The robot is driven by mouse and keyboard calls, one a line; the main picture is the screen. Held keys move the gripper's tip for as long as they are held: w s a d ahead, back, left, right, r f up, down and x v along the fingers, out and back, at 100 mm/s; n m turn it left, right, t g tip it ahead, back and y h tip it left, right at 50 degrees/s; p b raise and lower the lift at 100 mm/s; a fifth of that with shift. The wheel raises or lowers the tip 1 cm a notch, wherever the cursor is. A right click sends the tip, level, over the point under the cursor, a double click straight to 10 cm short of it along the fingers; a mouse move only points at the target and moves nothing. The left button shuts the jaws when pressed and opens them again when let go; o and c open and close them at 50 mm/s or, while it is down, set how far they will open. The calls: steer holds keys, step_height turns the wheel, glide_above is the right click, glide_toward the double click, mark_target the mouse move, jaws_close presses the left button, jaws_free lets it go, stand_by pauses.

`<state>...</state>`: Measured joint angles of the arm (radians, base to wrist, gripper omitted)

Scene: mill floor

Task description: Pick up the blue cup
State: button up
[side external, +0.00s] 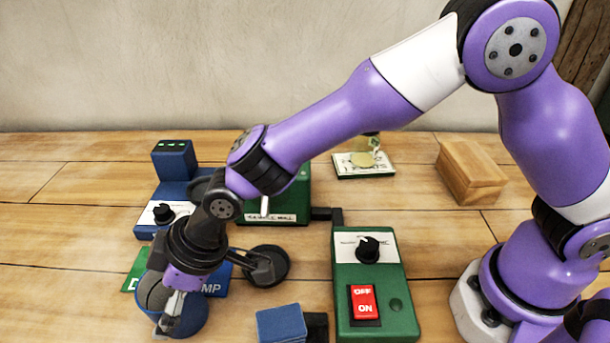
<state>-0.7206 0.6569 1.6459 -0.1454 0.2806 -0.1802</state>
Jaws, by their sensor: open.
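The blue cup (195,314) stands at the lower left of the side external view, near the bottom edge. My gripper (165,308) points down over it, with its fingers at the cup's mouth and left part. The gripper is open. The fingers and wrist hide much of the cup's rim and inside, so I cannot tell whether a finger touches the wall.
A green and blue label mat (216,285) lies behind the cup. A black round part (266,266) is close on the right. A blue block (282,324), a green switch box (372,285), a blue device (175,160) and a wooden block (470,172) stand around.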

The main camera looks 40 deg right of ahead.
steer(key=shift+w+a+f, duration=0.15)
steer(key=shift+a+f, duration=0.1)
steer(key=shift+f, duration=0.25)
steer(key=c, duration=1)
steer(key=shift+c, duration=0.2)
